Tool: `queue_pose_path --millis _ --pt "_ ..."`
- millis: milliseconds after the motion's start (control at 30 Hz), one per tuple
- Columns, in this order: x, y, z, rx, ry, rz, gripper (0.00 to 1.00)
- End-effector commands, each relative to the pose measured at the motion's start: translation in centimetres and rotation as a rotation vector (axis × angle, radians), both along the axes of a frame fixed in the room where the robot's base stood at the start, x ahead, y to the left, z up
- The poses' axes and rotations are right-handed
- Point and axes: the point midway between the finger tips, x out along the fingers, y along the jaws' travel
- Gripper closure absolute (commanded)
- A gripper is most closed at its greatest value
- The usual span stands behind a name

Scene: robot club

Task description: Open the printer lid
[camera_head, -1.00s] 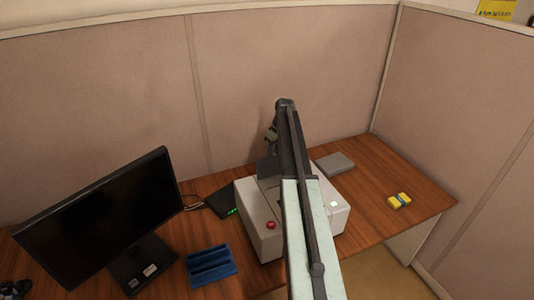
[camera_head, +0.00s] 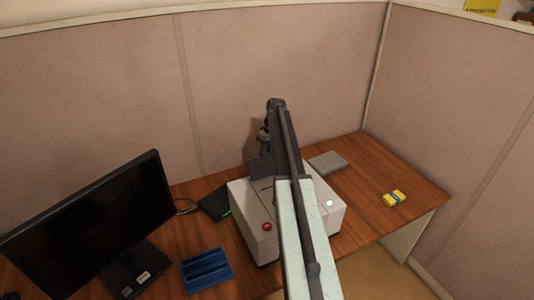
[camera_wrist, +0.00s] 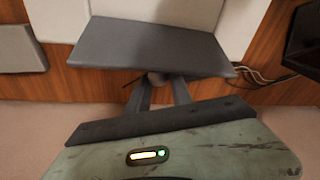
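The printer (camera_head: 240,200) is a pale grey box on the desk, with a red button on its left front and a small white button on its right. My arm crosses over it and hides much of its top. A dark grey panel (camera_head: 261,166) shows at its back; I cannot tell whether this is the lid. In the wrist view a flat dark grey panel (camera_wrist: 150,45) lies before the pale printer body (camera_wrist: 155,8). My gripper (camera_wrist: 160,82) is at the panel's near edge, with a gap between its fingers. The fingertips are hidden there, so contact and grip are unclear.
A black monitor (camera_head: 90,225) and a blue tray (camera_head: 207,270) stand left of the printer. A small black box (camera_head: 214,204) with a green light sits beside it. A grey block (camera_head: 328,162) and a yellow item (camera_head: 394,198) lie right. Partition walls enclose the desk.

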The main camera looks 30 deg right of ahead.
Motion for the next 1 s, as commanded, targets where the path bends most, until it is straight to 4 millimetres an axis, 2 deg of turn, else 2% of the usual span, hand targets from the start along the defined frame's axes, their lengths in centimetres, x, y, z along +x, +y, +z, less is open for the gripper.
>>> queue_pose_path --millis 33,67,100,700,867,1000 --pt "0.1 -1.0 -0.2 -0.021 -0.007 -0.008 0.63" --pt "0.1 -1.0 -0.2 -0.021 -0.007 -0.008 0.54" --pt "0.2 -0.9 -0.2 -0.020 -0.007 -0.007 0.52" --pt "0.2 -0.1 0.0 -0.014 -0.006 0.000 0.52" --pt "0.1 -0.2 1.4 -0.013 -0.005 0.001 0.52" --pt "-0.3 -0.5 3.8 -0.014 -0.006 0.000 0.52"
